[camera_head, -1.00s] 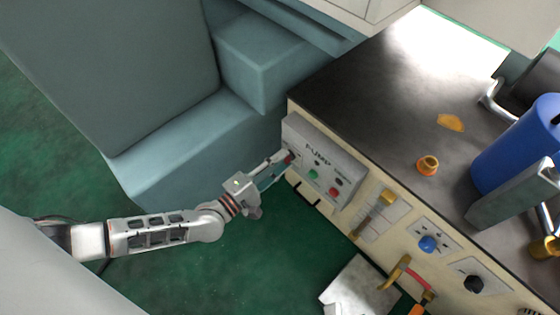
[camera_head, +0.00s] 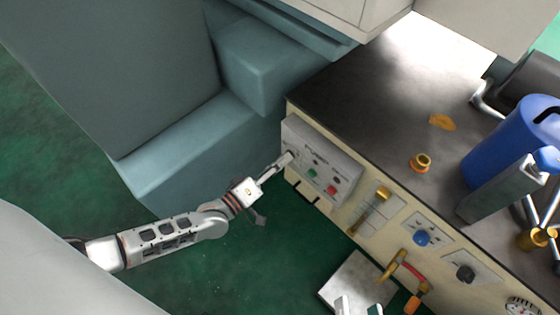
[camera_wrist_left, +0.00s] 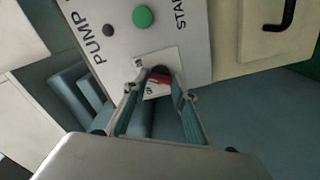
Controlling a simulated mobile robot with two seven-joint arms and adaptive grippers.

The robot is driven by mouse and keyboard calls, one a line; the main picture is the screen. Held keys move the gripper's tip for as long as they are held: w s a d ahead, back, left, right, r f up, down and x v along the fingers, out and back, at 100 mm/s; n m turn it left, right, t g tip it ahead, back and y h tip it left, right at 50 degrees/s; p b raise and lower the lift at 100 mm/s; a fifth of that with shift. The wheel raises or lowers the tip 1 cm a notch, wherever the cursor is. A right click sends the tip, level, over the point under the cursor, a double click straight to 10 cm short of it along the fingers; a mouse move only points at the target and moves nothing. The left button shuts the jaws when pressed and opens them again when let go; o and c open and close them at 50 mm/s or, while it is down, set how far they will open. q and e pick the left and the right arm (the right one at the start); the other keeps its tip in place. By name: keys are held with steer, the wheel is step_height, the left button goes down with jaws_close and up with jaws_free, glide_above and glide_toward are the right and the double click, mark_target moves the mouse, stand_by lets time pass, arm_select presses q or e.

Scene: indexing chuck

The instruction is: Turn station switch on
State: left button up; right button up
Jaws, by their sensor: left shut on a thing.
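The station switch, a small red and black rotary knob (camera_wrist_left: 159,77), sits on a white plate (camera_wrist_left: 172,58) with small dark markings at the left end of the grey pump box (camera_head: 325,158). My left gripper (camera_head: 288,157) reaches the box's front left end in the head view. In the left wrist view its two teal-lined fingers (camera_wrist_left: 160,90) stand on either side of the knob, shut on it. The knob's exact pointing is hard to read. My right gripper (camera_head: 360,308) barely shows at the bottom edge; its jaws are mostly cut off.
The pump box carries a green button (camera_head: 312,174) and a red one (camera_head: 332,190). A brass slider (camera_head: 383,193), a blue knob (camera_head: 422,238) and a black knob (camera_head: 465,273) are on the front panel to the right. A blue cylinder (camera_head: 505,150) stands on the black bench top (camera_head: 375,90).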

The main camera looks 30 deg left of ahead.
arm_select(q)
steer(key=shift+m, duration=0.3)
steer(key=o, duration=1.1)
steer(key=shift+s, duration=0.1)
steer(key=v, duration=1.1)
steer(key=shift+s+a, duration=0.15)
steer(key=shift+s, duration=0.25)
